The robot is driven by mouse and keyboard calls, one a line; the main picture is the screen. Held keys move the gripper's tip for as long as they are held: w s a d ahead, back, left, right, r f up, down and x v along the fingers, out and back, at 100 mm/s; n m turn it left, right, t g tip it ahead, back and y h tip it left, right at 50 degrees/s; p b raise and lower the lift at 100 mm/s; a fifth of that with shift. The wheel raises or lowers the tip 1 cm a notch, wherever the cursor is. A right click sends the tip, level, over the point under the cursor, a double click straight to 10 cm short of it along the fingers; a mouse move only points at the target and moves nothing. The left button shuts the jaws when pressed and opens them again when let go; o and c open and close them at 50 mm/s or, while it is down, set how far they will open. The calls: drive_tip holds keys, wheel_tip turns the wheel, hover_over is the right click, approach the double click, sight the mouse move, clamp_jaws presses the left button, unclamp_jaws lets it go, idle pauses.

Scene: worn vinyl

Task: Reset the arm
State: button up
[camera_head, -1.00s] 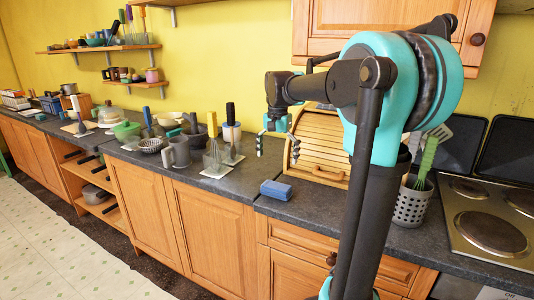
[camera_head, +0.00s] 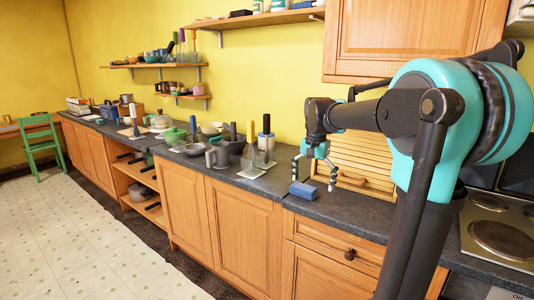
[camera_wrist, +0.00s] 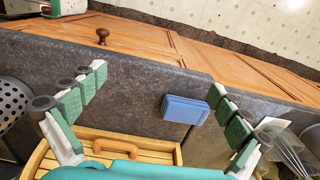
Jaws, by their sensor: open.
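My arm reaches over the worktop from the right of the head view, and my gripper (camera_head: 315,168) hangs from it, open with nothing between the fingers. In the wrist view my gripper (camera_wrist: 157,80) shows its two padded fingers spread wide. A blue block (camera_head: 303,190) lies on the dark worktop just below the gripper in the head view. In the wrist view the blue block (camera_wrist: 185,109) lies near the right finger, on the worktop beneath. The wooden bread box (camera_head: 365,160) stands behind, partly hidden by my arm; its handle side shows in the wrist view.
A perforated utensil holder (camera_wrist: 12,102) stands left in the wrist view. The hob (camera_head: 500,240) is at right. A green chair (camera_head: 42,140) stands at far left.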

drive_tip(key=s+d+f+n+t, duration=0.2)
drive_tip(key=s+f+n, duration=0.1)
drive_tip(key=s+f, duration=0.7)
drive_tip(key=s+d+f+n+t, duration=0.1)
drive_tip(key=s+f+n, duration=0.2)
drive_tip(key=s+f, duration=0.7)
drive_tip(key=shift+s+d+f+t, duration=0.15)
drive_tip(key=shift+d+f+t, duration=0.25)
drive_tip(key=shift+f, duration=0.35)
